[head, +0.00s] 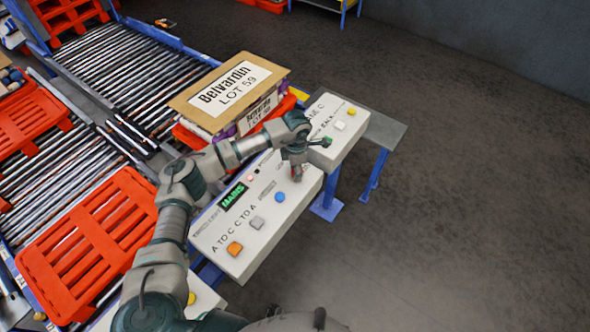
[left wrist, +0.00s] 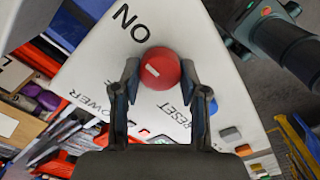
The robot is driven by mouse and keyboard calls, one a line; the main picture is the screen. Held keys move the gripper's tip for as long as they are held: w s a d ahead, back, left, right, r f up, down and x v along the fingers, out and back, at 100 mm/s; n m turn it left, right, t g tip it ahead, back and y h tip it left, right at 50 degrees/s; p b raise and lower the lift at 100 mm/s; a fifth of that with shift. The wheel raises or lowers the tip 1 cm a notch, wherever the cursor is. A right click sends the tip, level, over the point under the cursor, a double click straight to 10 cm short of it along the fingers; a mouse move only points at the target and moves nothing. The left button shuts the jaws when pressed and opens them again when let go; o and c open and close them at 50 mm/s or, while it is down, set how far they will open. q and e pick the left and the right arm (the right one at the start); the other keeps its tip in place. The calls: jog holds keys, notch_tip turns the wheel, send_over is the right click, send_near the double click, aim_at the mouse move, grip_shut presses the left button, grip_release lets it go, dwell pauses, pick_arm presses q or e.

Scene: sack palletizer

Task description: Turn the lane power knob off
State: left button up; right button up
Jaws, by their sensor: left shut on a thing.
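The round red knob (left wrist: 161,69) with a short white mark sits on the white panel in the left wrist view. The mark is on its left half. The word ON is printed to its upper left, POWER to the lower left and RESET to the lower right. My left gripper (left wrist: 160,82) has one finger on each side of the knob and is shut on it. In the head view my left gripper (head: 296,172) reaches down onto the control panel (head: 306,188) and mostly hides the knob. My right gripper is not seen.
Orange (head: 235,248), grey (head: 257,223) and blue (head: 280,197) buttons and a green-lettered display (head: 232,196) are on the near part of the panel. A labelled box (head: 226,92) stands behind it. Red pallets (head: 88,246) lie on rollers at left. Open floor is at right.

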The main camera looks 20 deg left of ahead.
pick_arm(q)
jog(key=n, duration=0.3)
jog(key=shift+w+d+r+n, duration=0.15)
jog(key=shift+d+r+n, duration=0.05)
jog(key=shift+n, duration=0.2)
jog(key=n, duration=0.4)
jog(key=shift+n, duration=0.3)
jog(key=n, duration=0.4)
jog(key=shift+n, duration=0.3)
jog(key=shift+w+n+p, duration=0.1)
jog(key=shift+n+p, duration=0.25)
jog(key=shift+n, duration=1.85)
jog(key=shift+a, duration=0.1)
jog(key=o, duration=0.9)
jog(key=shift+c, duration=0.2)
jog(key=shift+o, duration=1.4)
jog(key=shift+f, duration=0.15)
